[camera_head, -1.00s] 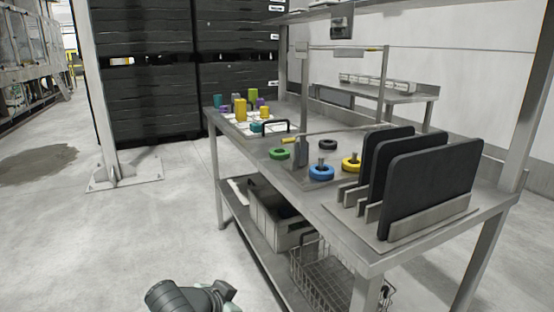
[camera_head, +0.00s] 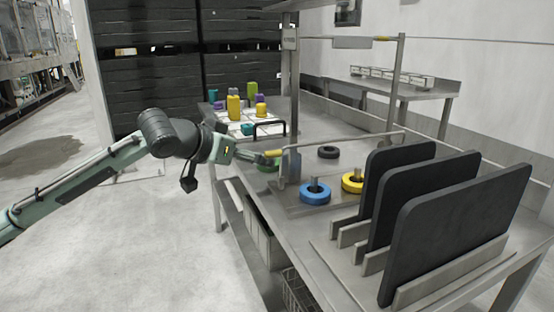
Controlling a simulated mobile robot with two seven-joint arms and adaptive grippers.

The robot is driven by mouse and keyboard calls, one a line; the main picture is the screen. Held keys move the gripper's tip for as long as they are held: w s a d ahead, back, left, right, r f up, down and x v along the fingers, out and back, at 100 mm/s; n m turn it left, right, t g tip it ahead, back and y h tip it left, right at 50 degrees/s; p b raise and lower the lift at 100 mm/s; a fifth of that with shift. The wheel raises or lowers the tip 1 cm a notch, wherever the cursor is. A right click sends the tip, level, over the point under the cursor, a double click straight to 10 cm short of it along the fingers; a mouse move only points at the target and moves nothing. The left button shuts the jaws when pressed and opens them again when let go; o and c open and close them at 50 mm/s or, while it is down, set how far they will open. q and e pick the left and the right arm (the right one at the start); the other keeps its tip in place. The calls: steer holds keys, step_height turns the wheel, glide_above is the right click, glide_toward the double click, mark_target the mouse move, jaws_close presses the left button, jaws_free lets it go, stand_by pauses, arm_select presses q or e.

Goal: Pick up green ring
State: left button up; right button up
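The green ring (camera_head: 268,166) lies on the table's grey plate, left of the upright grey post. It is mostly hidden by my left gripper and a yellow-tipped rod, so only a little green shows. My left arm comes in from the left, and my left gripper (camera_head: 248,156) is right at the green ring, on its left side. The fingers are small and partly hidden, so I cannot tell if they are open or shut, or if they touch the ring. My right gripper is not in view.
A blue ring (camera_head: 315,193), a yellow ring (camera_head: 353,182) and a black ring (camera_head: 328,151) are nearby. Black panels (camera_head: 450,225) stand in a rack at the right. Coloured blocks (camera_head: 234,108) stand at the table's far end. A metal frame (camera_head: 395,90) rises over the table.

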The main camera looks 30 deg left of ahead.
arm_select(q)
steer(key=shift+w+d+f, duration=0.1)
steer(key=shift+w+f, duration=0.2)
steer(key=shift+w, duration=0.35)
steer(key=x, duration=0.6)
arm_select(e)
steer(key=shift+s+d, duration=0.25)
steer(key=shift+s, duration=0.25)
arm_select(q)
steer(key=shift+c, duration=0.4)
steer(key=c, duration=1.1)
steer(key=shift+r, duration=0.1)
